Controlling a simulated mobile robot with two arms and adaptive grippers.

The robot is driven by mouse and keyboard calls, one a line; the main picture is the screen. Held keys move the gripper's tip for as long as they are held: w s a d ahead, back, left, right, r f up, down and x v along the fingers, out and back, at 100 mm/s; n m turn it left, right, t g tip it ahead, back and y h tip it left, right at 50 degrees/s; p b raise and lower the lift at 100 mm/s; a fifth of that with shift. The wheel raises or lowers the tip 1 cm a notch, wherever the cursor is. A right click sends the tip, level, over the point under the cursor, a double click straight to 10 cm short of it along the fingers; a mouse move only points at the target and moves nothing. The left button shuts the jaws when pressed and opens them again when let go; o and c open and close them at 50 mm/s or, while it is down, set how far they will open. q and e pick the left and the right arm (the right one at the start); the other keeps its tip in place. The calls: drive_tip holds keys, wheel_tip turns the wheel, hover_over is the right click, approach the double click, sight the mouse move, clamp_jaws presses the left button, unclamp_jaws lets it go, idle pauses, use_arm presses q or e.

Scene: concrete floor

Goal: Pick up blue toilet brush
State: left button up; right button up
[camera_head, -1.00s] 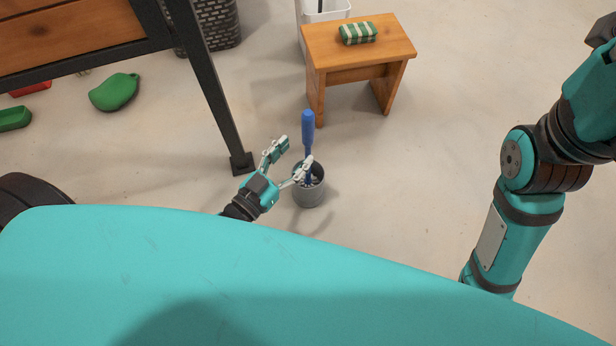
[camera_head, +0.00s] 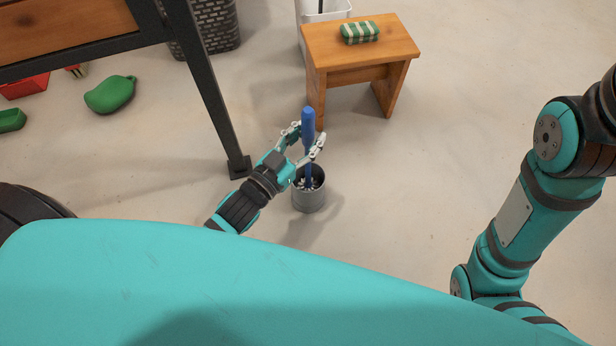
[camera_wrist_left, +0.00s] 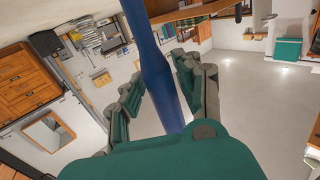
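The blue toilet brush (camera_head: 308,128) stands upright in a grey round holder (camera_head: 309,198) on the floor, its blue handle sticking up. My left gripper (camera_head: 308,139) is open at the handle, with one finger on each side of it. In the left wrist view the blue handle (camera_wrist_left: 158,75) runs between the two open fingers, and gaps show beside it. The brush's lower end is partly hidden inside the holder. My right gripper is outside the views; only part of my right arm shows at the right.
A small wooden stool (camera_head: 360,50) with a green-and-white striped item (camera_head: 360,32) stands just behind the brush. A dark metal table leg (camera_head: 215,100) is close on the left. A green object (camera_head: 110,94) lies farther left. The floor right of the holder is clear.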

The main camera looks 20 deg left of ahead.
use_arm(q)
clamp_jaws()
idle(0.7)
